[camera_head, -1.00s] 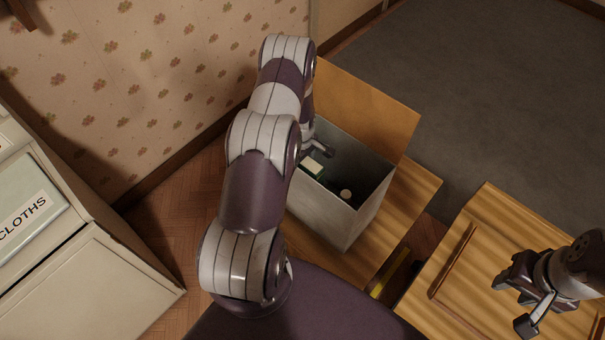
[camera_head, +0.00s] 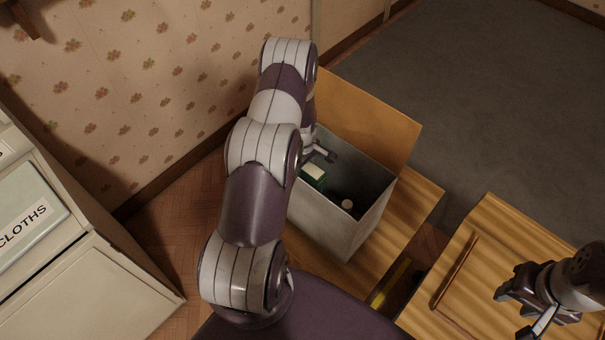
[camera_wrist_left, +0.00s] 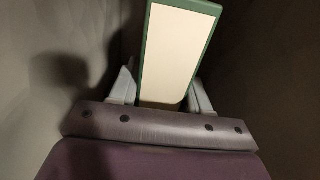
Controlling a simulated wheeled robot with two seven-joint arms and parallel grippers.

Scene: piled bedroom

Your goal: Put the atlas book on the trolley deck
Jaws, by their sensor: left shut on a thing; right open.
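The book (camera_head: 315,174), green-covered with cream page edges, stands upright inside a grey open box (camera_head: 332,227). My left gripper (camera_head: 326,153) reaches down into the box and is shut on the book; my arm partly hides it. In the left wrist view the book (camera_wrist_left: 177,55) sits between the two fingers (camera_wrist_left: 163,92). No title shows on it. My right gripper (camera_head: 516,303) is open and empty above a wooden surface with a raised strip (camera_head: 490,250) at the right, which may be the trolley deck.
The box's brown flap (camera_head: 375,120) stands up at the back. The box rests on a wooden top (camera_head: 412,205). A cream cabinet with a CLOTHS label (camera_head: 22,225) is at left. Grey carpet (camera_head: 460,90) is clear.

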